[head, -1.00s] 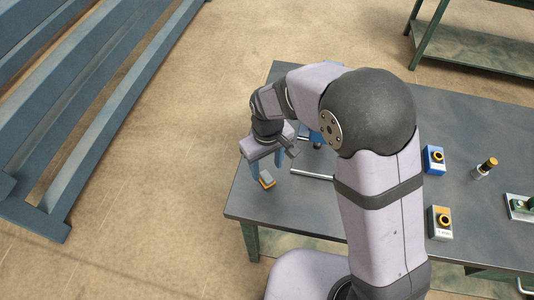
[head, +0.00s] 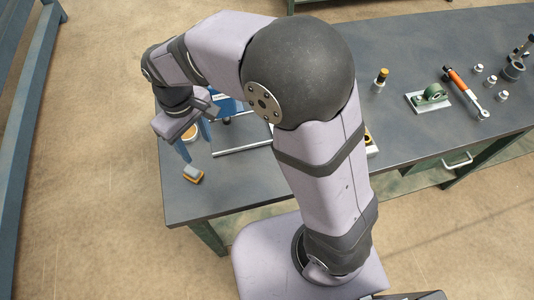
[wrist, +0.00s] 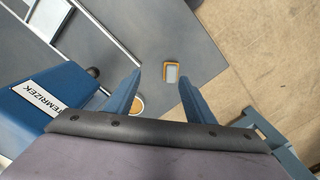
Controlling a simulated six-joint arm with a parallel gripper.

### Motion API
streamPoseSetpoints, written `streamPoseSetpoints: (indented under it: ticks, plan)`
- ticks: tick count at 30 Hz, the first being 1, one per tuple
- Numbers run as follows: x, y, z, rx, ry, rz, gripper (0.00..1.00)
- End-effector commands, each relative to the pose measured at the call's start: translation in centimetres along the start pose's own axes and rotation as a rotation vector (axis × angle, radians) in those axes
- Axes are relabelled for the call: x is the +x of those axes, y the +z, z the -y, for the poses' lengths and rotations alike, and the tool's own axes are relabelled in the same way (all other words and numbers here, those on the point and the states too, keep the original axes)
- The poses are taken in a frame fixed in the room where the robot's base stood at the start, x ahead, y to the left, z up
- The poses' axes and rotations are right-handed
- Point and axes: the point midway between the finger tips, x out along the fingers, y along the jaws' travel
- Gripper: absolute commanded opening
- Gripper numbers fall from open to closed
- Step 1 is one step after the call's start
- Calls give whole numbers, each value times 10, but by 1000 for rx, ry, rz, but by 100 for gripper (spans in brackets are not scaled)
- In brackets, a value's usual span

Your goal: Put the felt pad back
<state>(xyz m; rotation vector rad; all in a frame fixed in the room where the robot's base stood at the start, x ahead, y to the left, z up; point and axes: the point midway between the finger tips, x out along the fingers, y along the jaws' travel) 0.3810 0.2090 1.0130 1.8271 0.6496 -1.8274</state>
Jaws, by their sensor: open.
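The felt pad appears to be the small block with a grey top and orange-brown edge (head: 193,174), lying near the left end of the table. It also shows in the wrist view (wrist: 172,72), close to the table's edge. My gripper (head: 195,145) is open and empty above the table, near the pad. In the wrist view the pad lies beyond the spread fingertips (wrist: 160,76), nearer the right one. Touch is not visible.
A metal rod (head: 243,151) lies right of the pad. Farther right are an orange-topped post (head: 380,80), a green part on a plate (head: 430,97) and an orange-handled tool (head: 465,92). My arm hides the table's middle.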

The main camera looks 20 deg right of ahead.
Motion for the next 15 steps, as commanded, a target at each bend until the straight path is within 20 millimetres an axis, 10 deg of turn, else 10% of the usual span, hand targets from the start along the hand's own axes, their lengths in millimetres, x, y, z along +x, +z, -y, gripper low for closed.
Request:
streamPoseSetpoints:
  ticks: [7,15]
  plan:
    - [9,100,-78,346,2,-1,49]
    - [27,193,-99,634,3,-1,49]
